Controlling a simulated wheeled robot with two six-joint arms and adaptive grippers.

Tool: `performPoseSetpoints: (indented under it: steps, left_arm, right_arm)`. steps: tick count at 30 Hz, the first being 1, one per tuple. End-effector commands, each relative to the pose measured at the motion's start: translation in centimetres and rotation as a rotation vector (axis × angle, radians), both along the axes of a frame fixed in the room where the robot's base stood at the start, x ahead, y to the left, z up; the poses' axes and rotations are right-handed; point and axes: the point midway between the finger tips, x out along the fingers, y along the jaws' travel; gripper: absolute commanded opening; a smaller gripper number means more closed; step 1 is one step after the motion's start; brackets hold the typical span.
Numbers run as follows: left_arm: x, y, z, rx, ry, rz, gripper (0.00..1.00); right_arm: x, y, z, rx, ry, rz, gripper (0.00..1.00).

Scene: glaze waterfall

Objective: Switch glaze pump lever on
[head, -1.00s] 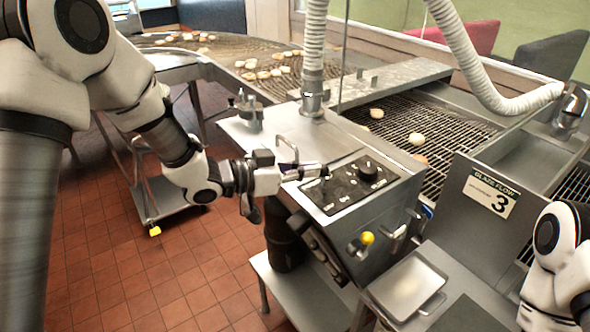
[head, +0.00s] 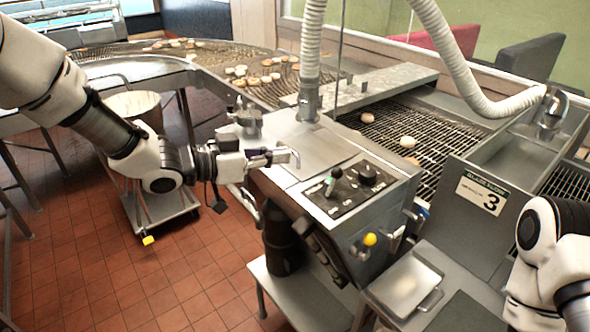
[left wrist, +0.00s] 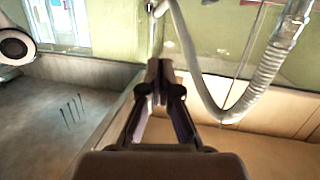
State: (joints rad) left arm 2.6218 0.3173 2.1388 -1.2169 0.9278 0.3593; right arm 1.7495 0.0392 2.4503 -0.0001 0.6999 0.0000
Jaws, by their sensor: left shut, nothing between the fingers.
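The glaze pump lever (head: 333,182) stands on the black control panel (head: 343,207) of the steel console, in the head view. It has a dark knob on a short stem with a greenish part. A round black dial (head: 367,175) sits to its right. My left gripper (head: 276,156) is shut and empty, left of the lever and apart from it, by a bent metal handle (head: 292,153) on the console's left edge. In the left wrist view, the closed fingers (left wrist: 160,75) point up, with no lever visible. My right arm shows at the right edge; its gripper is out of view.
A yellow knob (head: 370,239) is on the console's front. A white ribbed hose (head: 310,50) rises from the console top. The wire conveyor (head: 440,150) with donuts runs behind. A wheeled cart (head: 165,212) stands on the red tile floor at left.

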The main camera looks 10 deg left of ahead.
Motion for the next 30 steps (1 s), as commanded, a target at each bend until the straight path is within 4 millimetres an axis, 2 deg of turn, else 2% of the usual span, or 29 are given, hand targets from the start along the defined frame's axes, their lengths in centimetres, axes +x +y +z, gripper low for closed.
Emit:
performPoseSetpoints:
  steps: [3, 8, 21, 23, 26, 29, 30]
  left_arm:
    - [-1.1, 1.5, 1.4, -0.004, -0.005, 0.001, 0.0]
    - [-1.9, 2.4, 2.3, -0.001, -0.002, 0.0, 0.0]
    - [-2.0, 2.5, 2.4, 0.001, 0.0, -0.001, 0.0]
    - [-2.0, 2.5, 1.8, 0.002, 0.009, -0.001, 0.0]
    - [-1.9, 2.3, -1.7, 0.009, 0.066, -0.006, 0.0]
    - [-2.5, 1.4, -8.7, 0.041, 0.187, -0.024, 0.0]
    - [-3.2, 0.9, -12.2, 0.054, 0.251, -0.034, 0.0]
  right_arm:
    - [0.0, 0.0, -0.5, 0.0, -0.001, -0.001, 0.4]
    - [0.1, 0.0, -0.6, 0.0, -0.001, -0.001, 0.4]
    - [0.0, 0.0, -0.6, 0.0, -0.001, -0.001, 0.4]
    - [0.1, 0.0, -0.7, 0.0, -0.001, -0.001, 0.4]
    - [0.1, 0.0, -1.3, 0.0, -0.001, -0.001, 0.4]
    - [0.1, 0.0, -2.4, 0.0, -0.001, -0.001, 0.4]
    - [0.1, 0.0, -2.8, 0.0, -0.001, -0.001, 0.4]
